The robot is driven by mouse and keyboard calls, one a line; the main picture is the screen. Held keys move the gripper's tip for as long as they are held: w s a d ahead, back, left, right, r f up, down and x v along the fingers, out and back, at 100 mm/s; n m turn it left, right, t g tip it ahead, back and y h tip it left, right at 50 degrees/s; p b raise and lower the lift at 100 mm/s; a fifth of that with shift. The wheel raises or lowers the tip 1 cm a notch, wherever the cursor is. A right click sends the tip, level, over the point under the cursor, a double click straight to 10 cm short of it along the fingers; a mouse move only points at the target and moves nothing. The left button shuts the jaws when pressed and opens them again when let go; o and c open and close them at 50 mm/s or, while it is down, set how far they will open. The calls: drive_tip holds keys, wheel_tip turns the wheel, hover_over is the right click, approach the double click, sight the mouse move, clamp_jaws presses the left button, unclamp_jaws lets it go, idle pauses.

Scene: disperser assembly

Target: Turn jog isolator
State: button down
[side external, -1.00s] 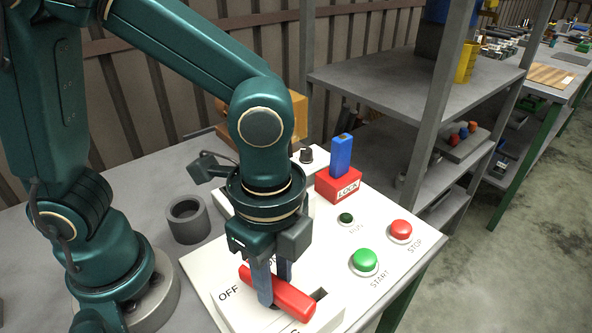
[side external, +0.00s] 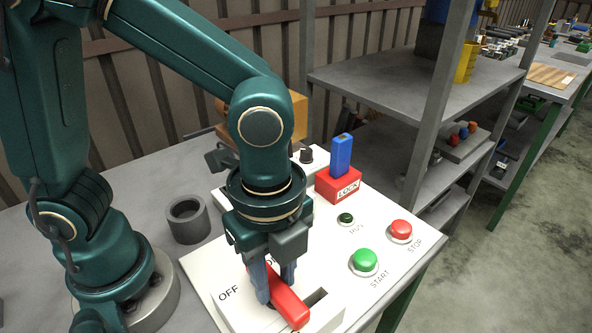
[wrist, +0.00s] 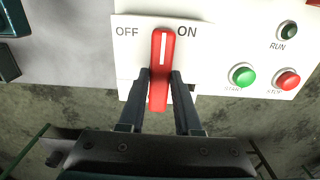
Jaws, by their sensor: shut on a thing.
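The jog isolator is a red bar handle (wrist: 161,60) on a white panel plate (side external: 222,312), between printed OFF and ON labels. In the wrist view its white line points up, between the two labels and nearer ON. My gripper (wrist: 160,77) has one finger on each side of the handle and is shut on it. In the side external view the red handle (side external: 290,305) shows between and in front of my gripper's fingers (side external: 273,293). Part of the handle and the ON label are hidden by my gripper there.
On the same panel are a green START button (side external: 364,261), a red STOP button (side external: 400,230) and a dark green RUN lamp (side external: 345,218). A red LOCK block (side external: 338,186) holds an upright blue piece (side external: 341,154). A grey ring-shaped cup (side external: 187,221) stands left of the panel.

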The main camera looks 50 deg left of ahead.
sight(275, 284)
drive_tip(key=c, duration=0.6)
unclamp_jaws()
drive_tip(key=shift+r, duration=2.6)
drive_tip(key=a+r+n+t, duration=0.2)
drive_tip(key=a+n+t, duration=0.3)
drive_tip(key=a+n, duration=0.7)
drive_tip(key=n, duration=0.6)
drive_tip(key=shift+a+r+t, duration=0.2)
drive_tip(key=shift+a+t, duration=0.05)
drive_tip(key=shift+t, duration=0.05)
